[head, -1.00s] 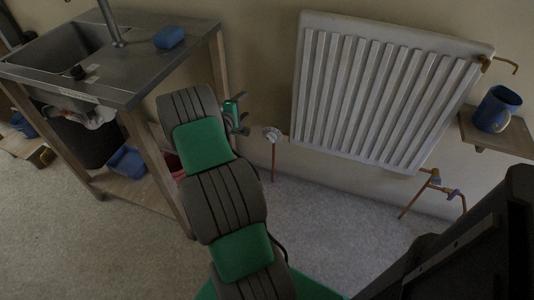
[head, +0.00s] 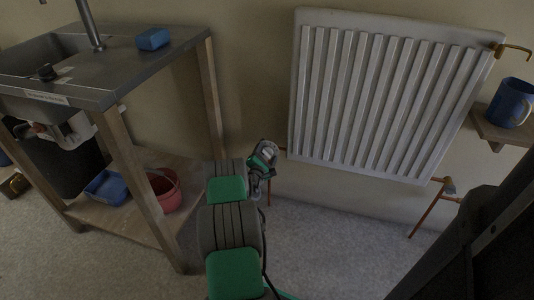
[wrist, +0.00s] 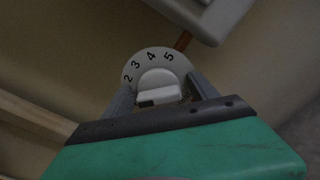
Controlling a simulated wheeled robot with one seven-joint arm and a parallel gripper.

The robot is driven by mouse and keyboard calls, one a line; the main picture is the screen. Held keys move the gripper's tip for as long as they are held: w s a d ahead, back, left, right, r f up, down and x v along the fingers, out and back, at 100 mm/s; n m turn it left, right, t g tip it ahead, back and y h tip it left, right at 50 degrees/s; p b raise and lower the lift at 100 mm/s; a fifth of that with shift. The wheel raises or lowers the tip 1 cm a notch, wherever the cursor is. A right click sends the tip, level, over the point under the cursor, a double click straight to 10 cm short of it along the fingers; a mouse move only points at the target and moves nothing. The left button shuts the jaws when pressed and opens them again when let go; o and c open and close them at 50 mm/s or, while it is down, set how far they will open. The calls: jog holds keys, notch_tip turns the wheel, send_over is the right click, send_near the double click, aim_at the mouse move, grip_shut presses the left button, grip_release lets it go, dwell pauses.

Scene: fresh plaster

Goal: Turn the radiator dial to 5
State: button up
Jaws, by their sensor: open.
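The white radiator (head: 385,95) hangs on the wall in the head view, and its lower corner shows in the wrist view (wrist: 195,18). The radiator dial (wrist: 148,66) is a round white disc with the numbers 2, 3, 4 and 5 visible, and a raised white grip at its centre. My gripper (wrist: 158,98) is open, with one finger on each side of the dial's grip. I cannot tell whether the fingers touch it. In the head view my gripper (head: 264,158) is at the radiator's lower left and hides the dial.
A steel sink bench (head: 115,75) with a blue sponge (head: 153,39) stands at left. A red bucket (head: 163,188) and blue tub (head: 106,187) sit on its lower shelf. A blue mug (head: 510,102) stands on a wooden shelf (head: 497,137) at right. Copper pipes run below the radiator.

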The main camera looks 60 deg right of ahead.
jog(key=c, duration=1.3)
jog(key=shift+a, duration=0.1)
